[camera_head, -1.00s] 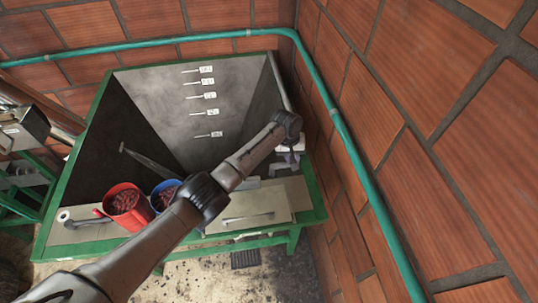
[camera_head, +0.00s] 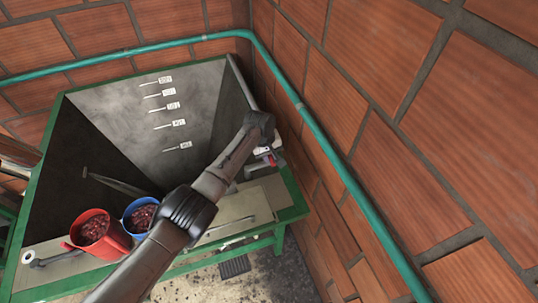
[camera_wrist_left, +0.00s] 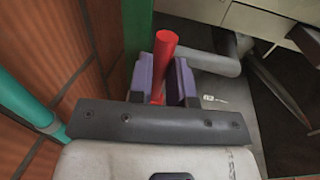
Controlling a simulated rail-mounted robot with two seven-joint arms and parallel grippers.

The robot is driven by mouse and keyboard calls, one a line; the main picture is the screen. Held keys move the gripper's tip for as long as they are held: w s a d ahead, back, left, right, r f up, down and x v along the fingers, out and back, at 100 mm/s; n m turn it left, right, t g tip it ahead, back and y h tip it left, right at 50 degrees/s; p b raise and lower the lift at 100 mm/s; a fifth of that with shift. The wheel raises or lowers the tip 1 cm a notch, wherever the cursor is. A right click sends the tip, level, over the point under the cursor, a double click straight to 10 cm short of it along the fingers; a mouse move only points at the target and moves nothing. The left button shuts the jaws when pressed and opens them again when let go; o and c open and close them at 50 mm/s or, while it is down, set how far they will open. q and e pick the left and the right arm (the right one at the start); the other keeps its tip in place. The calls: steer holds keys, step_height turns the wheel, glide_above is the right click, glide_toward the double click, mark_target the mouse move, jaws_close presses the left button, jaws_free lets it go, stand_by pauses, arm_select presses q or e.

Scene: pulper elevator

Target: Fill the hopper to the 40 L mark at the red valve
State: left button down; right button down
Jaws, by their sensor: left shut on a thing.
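The hopper (camera_head: 200,100) is a grey metal funnel in a green frame, with several white level marks (camera_head: 172,106) on its back wall. Their figures are too small to read. I see no fill on its visible walls; its lowest part is partly hidden by my arm. My left gripper (camera_head: 268,158) is at the hopper's right front corner. In the left wrist view, the purple pads of my left gripper (camera_wrist_left: 166,85) are shut on the red valve handle (camera_wrist_left: 165,45), a red bar standing between them. The valve body is hidden. My right gripper is not in view.
A red bucket (camera_head: 108,247) and a blue bucket (camera_head: 127,226), both with dark red fruit, stand on the front ledge. A green pipe (camera_head: 330,165) runs along the brick walls, close to my left arm on the right.

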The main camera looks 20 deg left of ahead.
arm_select(q)
steer(key=c, duration=1.1)
jaws_free()
steer(key=shift+o, duration=0.2)
steer(key=shift+a+r, duration=0.1)
steer(key=shift+r, duration=0.4)
step_height(320, 180, up, 13)
steer(key=s+a, duration=0.1)
steer(key=a, duration=0.1)
steer(key=shift+s+f+b, duration=0.2)
steer(key=shift+b, duration=0.1)
